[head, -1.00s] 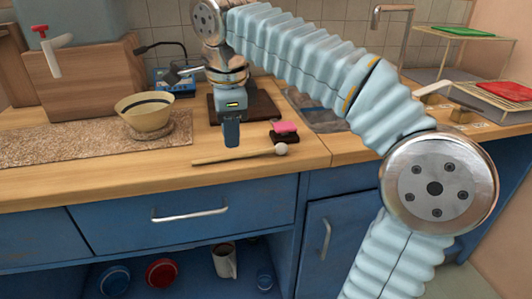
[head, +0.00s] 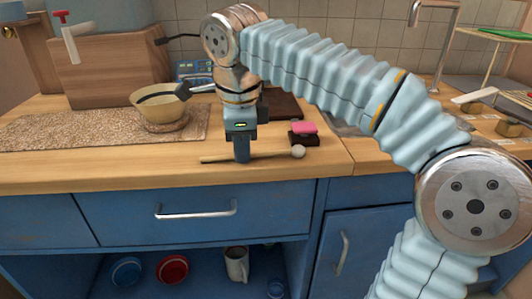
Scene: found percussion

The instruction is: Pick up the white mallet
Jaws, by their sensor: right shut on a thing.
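The white mallet has a thin wooden stick (head: 272,156) and a round whitish head (head: 298,152). It lies along the front part of the wooden counter, with its head to the right. My right gripper (head: 242,158) points down over the middle of the stick and is shut on it. The fingers hide that part of the stick. The mallet is at or very near the counter top; I cannot tell whether it is clear of it. My left gripper is not in view.
A pink sponge (head: 304,127) on a dark block (head: 303,139) sits just behind the mallet head. A dark board (head: 283,105) lies behind my gripper. The counter (head: 100,174) in front is clear.

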